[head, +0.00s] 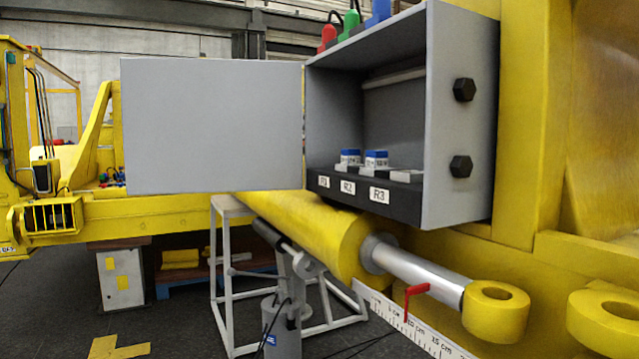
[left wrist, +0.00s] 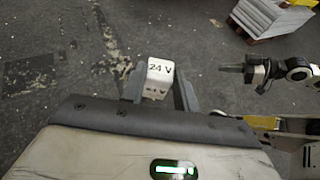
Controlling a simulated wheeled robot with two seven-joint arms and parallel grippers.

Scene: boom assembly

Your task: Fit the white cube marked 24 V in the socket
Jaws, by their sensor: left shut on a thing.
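The white cube marked 24 V (left wrist: 158,79) is held between the two fingers of my left gripper (left wrist: 160,92) in the left wrist view, above the dark floor. In the head view an open grey cabinet (head: 460,120) holds a black strip (head: 410,199) with labels R1, R2 and R3 and pale grey blocks (head: 407,175). Two white blocks with blue tops (head: 376,160) stand behind the labels.
The cabinet door (head: 212,125) stands open to the left. Red, green and blue connectors (head: 345,26) sit on the cabinet top. A yellow cylinder with a steel rod (head: 420,274) and a white scale (head: 405,318) lies below. A pallet stack (left wrist: 272,15) stands on the floor.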

